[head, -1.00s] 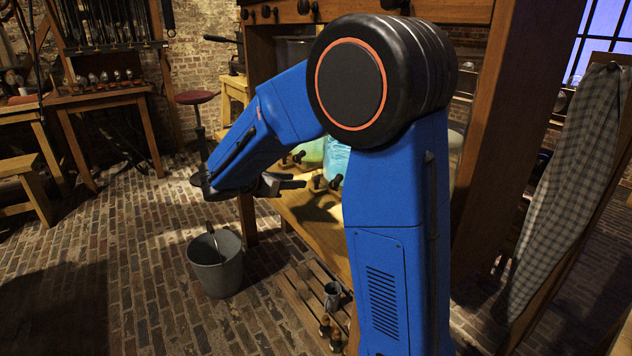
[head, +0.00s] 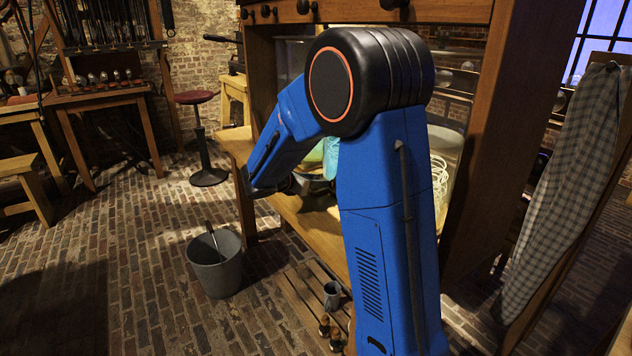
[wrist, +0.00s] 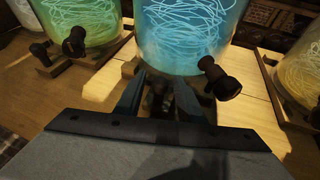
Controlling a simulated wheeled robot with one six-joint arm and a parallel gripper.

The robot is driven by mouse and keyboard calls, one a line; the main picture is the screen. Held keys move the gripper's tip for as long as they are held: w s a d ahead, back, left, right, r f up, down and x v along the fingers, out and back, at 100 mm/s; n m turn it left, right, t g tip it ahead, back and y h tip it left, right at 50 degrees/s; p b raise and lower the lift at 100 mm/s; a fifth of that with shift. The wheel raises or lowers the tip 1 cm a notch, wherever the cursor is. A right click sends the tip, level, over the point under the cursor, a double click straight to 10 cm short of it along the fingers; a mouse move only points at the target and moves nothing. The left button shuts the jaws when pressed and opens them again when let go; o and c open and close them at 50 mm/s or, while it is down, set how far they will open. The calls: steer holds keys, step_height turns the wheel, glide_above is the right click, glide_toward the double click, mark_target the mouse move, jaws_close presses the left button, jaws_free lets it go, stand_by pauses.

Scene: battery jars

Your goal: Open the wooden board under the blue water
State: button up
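The jar of blue water (wrist: 190,35), with pale coiled threads inside, stands at the top middle of the wrist view. A sliver of the jar (head: 331,158) shows beside my arm in the head view. A pale wooden board (wrist: 240,115) lies beneath it, with a dark knob (wrist: 220,79) at its right front. My gripper (wrist: 160,88) is close in front of the jar's base, its two fingers apart. A dark knob-like part shows between them; I cannot tell whether they touch it. In the head view my arm hides most of the gripper.
A jar of green water (wrist: 80,20) with dark knobs stands to the left. A yellowish jar (wrist: 302,70) stands to the right. A metal bucket (head: 215,264) and a slatted wooden rack (head: 302,300) with a small mug stand on the brick floor, which is otherwise open at left.

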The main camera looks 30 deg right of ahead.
jaws_close()
steer(key=shift+a, duration=0.1)
steer(key=s+a, duration=0.1)
steer(key=a, duration=2.4)
steer(key=shift+f, duration=0.1)
jaws_free()
